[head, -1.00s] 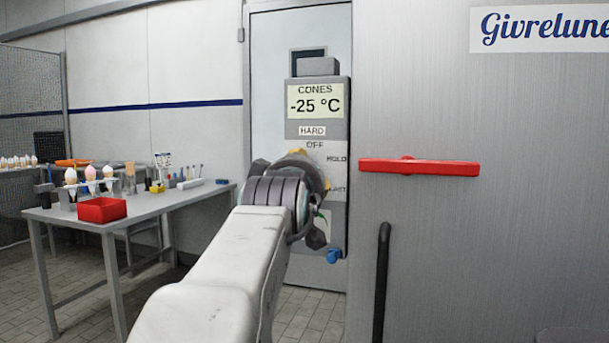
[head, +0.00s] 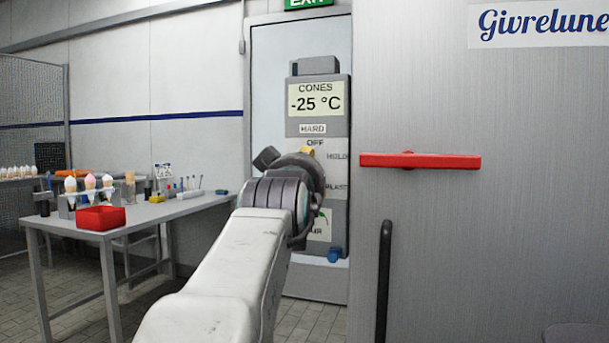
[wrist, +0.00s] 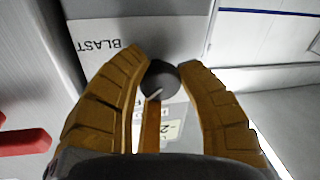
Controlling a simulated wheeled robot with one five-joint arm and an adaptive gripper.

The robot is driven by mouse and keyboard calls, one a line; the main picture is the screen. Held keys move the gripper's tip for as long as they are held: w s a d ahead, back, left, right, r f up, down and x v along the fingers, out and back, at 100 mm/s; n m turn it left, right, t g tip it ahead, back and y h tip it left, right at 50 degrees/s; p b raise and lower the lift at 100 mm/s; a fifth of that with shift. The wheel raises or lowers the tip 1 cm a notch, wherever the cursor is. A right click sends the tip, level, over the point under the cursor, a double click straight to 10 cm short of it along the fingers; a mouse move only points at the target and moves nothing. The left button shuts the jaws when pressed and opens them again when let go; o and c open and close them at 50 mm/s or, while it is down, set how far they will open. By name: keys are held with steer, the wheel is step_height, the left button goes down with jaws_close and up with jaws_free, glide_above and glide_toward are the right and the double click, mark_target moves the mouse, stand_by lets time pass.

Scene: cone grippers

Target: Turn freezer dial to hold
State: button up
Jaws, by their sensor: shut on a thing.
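The freezer control panel (head: 304,225) is grey, with a display reading "CONES -25 °C" (head: 315,100). Below it are the labels HARD, OFF, HOLD (head: 337,156) and BLAST. The dial is a dark round knob (wrist: 161,76) in the wrist view; a pale mark shows at its lower edge. I cannot tell which label that mark meets. My gripper (wrist: 164,66) is shut on the knob, with one tan finger on each side. The wrist view is nearly upside down, with BLAST (wrist: 100,46) inverted. In the head view my arm hides the dial, and only a bit of yellow finger shows.
A red bar handle (head: 420,161) and a black vertical handle (head: 383,285) are on the steel wall at the right. A blue knob (head: 334,255) sits low on the panel. A table (head: 150,214) with a red box (head: 100,217) and cones stands at the left.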

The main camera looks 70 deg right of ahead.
steer(key=o, duration=1.2)
steer(key=shift+a, duration=0.15)
steer(key=v, duration=1.1)
steer(key=shift+a, duration=0.3)
steer(key=shift+o, duration=0.3)
steer(key=shift+s, duration=0.1)
